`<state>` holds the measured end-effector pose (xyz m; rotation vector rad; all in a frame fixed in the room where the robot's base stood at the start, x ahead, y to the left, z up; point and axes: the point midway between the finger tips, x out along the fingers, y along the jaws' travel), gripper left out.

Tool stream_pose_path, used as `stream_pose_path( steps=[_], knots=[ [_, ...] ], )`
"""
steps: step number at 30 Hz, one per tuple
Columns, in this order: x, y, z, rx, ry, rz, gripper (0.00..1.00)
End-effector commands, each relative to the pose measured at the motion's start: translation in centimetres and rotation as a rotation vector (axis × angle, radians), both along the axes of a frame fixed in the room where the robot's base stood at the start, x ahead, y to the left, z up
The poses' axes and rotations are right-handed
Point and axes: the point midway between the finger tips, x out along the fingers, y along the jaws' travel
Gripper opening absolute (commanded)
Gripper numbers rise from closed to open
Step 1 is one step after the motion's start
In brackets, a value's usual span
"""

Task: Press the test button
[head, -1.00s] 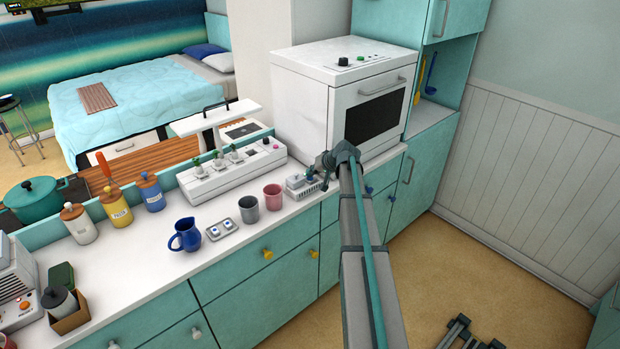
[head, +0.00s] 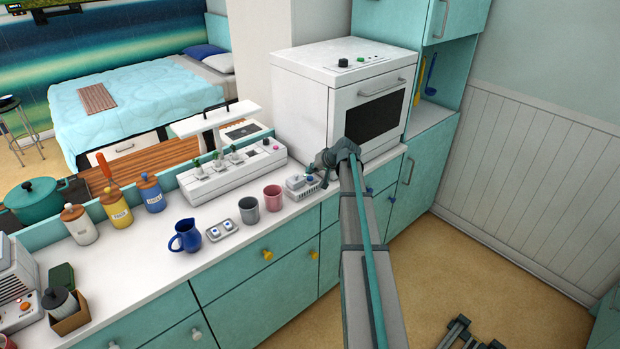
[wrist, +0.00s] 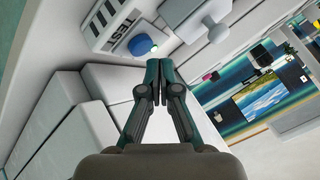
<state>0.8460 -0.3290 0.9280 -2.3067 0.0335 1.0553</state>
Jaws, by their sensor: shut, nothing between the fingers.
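The test button is a round blue button (wrist: 140,45) beside a black TEST label (wrist: 113,37) on a white device, in the wrist view. In the head view the small white device (head: 297,188) sits on the counter by the oven, and its blue button (head: 309,178) shows. My gripper (wrist: 160,68) is shut and empty. Its fingertips appear just below and right of the button in the wrist view. A gap shows in the picture between them and the button. In the head view my gripper (head: 325,178) is at the device's right side, its fingertips partly hard to make out.
Left along the counter (head: 165,276) are a pink cup (head: 273,198), a grey cup (head: 248,210) and a two-button plate (head: 220,230). A white oven (head: 342,100) stands behind; a long white panel (head: 235,172) is nearby.

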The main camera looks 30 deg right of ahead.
Motion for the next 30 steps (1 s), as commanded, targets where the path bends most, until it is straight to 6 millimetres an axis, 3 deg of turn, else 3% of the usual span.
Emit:
stream_pose_path(
  steps=[10, 24, 30],
  knots=[
    [0.0, 0.0, 0.5, 0.000, -0.001, -0.001, 0.00],
    [0.0, 0.0, 4.6, -0.001, -0.001, 0.000, 0.00],
    [0.0, 0.0, 5.1, 0.000, 0.000, 0.000, 0.00]
  ],
)
